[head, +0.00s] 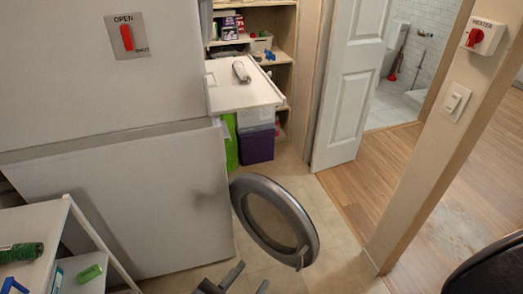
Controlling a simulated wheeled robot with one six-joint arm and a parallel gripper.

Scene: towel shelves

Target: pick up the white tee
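I cannot make out a white tee for certain. A small pale rolled or tube-like item (241,71) lies on the white pull-out board (235,97) at the upper middle; I cannot tell what it is. My gripper (252,275) is at the bottom edge, partly cut off by the frame. Its two dark fingers are apart, and nothing shows between them. It is well below and apart from the board.
A round grey-rimmed door (312,238) stands open just above my gripper. A white cart (30,222) with small items is at lower left. Large pale panels (120,200) fill the left. A panelled door (345,90) opens onto a bathroom. Wooden floor (385,160) is clear at right.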

